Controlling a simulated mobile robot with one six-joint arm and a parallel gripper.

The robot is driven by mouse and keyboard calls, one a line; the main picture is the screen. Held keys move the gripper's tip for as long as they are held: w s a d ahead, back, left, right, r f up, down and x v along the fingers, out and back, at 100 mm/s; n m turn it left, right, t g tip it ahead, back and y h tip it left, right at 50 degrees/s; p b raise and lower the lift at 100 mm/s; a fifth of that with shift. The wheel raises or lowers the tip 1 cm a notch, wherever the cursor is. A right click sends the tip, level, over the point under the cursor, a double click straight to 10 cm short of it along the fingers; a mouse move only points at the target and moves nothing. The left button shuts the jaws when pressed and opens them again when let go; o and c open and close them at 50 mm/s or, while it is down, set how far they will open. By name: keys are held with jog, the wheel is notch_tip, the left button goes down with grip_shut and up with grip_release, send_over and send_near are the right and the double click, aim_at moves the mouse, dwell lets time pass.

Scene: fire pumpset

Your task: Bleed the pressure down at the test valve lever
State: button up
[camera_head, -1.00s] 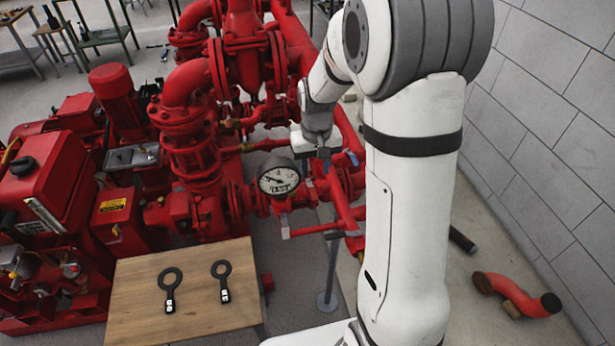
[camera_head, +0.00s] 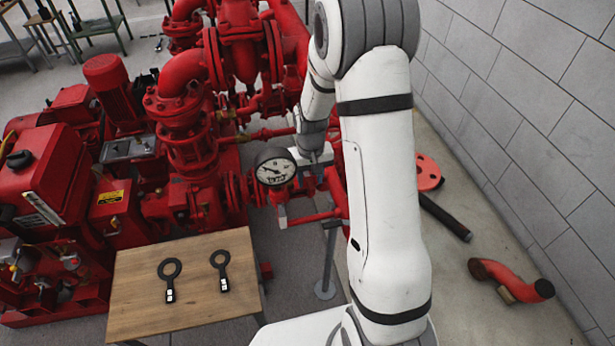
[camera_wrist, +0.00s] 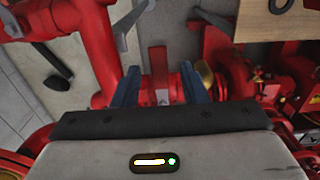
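In the wrist view my gripper (camera_wrist: 160,88) is open, with its two blue-grey fingers apart. A short upright red bar (camera_wrist: 159,62), which may be the test valve lever, shows in the gap between them. I cannot tell whether a finger touches it. In the head view my wrist is beside the red pipework, behind the round white pressure gauge (camera_head: 275,169); the fingers are hidden there.
A wooden table (camera_head: 195,292) holds two black ring-ended tools (camera_head: 170,278) (camera_head: 220,268). The red pump set (camera_head: 195,150) crowds the left. A grey brick wall (camera_head: 530,120) bounds the right. A red pipe elbow (camera_head: 510,279) and a dark bar (camera_head: 446,217) lie on the floor.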

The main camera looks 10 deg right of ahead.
grip_shut()
dwell(0.5)
